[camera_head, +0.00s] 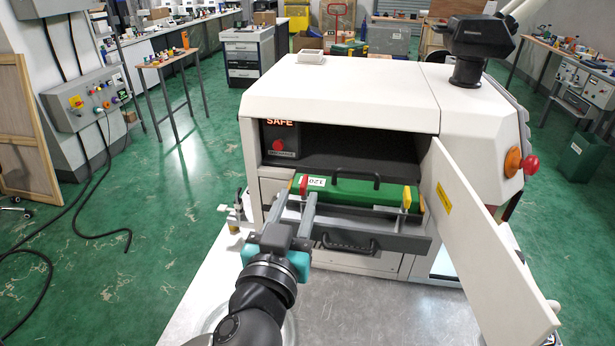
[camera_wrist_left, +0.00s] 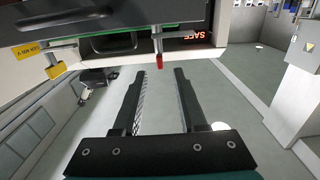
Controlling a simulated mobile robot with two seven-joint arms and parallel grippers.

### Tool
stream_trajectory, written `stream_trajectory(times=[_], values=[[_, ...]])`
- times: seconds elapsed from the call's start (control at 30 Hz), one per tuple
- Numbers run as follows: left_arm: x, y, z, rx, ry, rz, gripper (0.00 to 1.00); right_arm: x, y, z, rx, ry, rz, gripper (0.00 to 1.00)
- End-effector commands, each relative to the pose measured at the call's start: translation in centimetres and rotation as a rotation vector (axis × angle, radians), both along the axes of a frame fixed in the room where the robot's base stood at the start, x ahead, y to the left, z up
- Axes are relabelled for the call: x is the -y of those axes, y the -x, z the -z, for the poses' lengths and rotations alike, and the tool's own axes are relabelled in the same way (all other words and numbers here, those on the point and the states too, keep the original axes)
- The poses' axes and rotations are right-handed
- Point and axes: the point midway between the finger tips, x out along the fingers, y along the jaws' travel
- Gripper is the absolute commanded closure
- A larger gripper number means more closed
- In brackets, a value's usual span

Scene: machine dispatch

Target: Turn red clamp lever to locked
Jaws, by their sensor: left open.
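The red clamp lever (camera_head: 303,185) is at the left end of the green cassette (camera_head: 350,191), in the open front of the white machine. In the left wrist view the red lever (camera_wrist_left: 160,62) hangs straight in the picture, just beyond the fingertips and between their lines. My left gripper (camera_head: 295,200) is open, with its two fingers pointing at the lever end of the cassette. In the left wrist view the gap between the fingers (camera_wrist_left: 157,76) is empty. My right gripper is not in view.
A yellow lever (camera_head: 406,197) is at the cassette's right end. The grey drawer front (camera_head: 370,236) with a black handle lies below. The white door (camera_head: 486,245) stands open on the right. A lit "SAFE" sign (camera_head: 280,122) is above the lever.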

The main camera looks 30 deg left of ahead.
Motion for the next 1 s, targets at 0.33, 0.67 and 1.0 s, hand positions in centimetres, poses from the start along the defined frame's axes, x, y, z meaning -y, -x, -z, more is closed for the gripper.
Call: stream_trajectory(times=[0.33,0.67,1.0], values=[[-1.3,-5.0,-0.4,0.002,-0.006,-0.001,0.59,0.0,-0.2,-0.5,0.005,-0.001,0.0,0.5],[-2.2,-8.5,-0.1,-0.002,-0.003,0.0,0.59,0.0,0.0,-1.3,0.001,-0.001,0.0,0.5],[-2.3,-8.9,0.0,-0.001,-0.001,0.0,0.59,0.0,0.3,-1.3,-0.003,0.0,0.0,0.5]])
